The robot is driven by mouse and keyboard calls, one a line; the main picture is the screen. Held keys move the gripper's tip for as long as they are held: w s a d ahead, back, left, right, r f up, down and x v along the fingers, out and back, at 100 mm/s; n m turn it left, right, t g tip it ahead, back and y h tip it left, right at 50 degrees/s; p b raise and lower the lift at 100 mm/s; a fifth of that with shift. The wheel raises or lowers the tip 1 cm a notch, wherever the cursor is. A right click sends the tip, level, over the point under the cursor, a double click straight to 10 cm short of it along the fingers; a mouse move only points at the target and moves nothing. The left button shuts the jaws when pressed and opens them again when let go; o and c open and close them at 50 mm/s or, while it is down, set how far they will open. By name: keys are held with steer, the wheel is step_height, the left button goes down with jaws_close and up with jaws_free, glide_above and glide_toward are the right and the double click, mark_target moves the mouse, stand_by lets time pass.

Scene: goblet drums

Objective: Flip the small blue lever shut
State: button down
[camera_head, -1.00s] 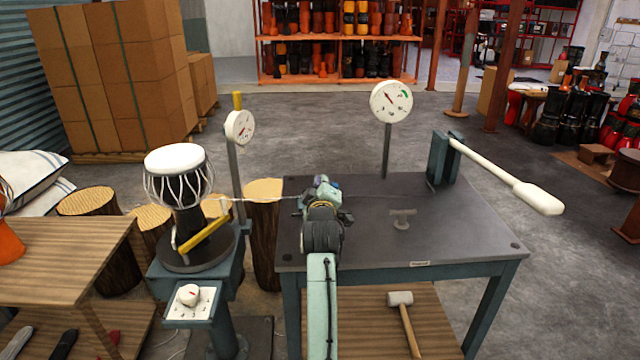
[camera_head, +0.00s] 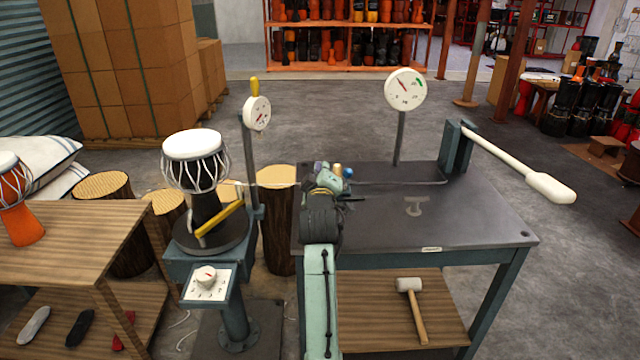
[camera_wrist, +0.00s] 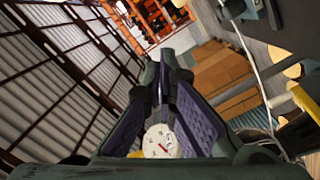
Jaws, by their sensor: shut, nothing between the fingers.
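My gripper (camera_head: 326,178) is over the left end of the grey workbench (camera_head: 440,215), beside the line of the cord. In the wrist view its two purple-padded fingers (camera_wrist: 161,75) come together at the tips, with nothing seen held. A small blue part (camera_head: 348,173), which looks like the blue lever, shows just right of my gripper, next to a brass-coloured piece (camera_head: 337,169). My gripper and wrist hide most of what is around it. I cannot tell the lever's angle or whether my fingers touch it.
A cord (camera_head: 275,186) runs from the drum (camera_head: 195,160) stand towards the bench. A dial gauge (camera_head: 404,90) and a long white handle (camera_head: 510,158) stand at the bench's back. Another gauge (camera_head: 257,113) stands left. A mallet (camera_head: 412,308) lies on the lower shelf.

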steer(key=s+b, duration=0.1)
steer(key=s, duration=0.5)
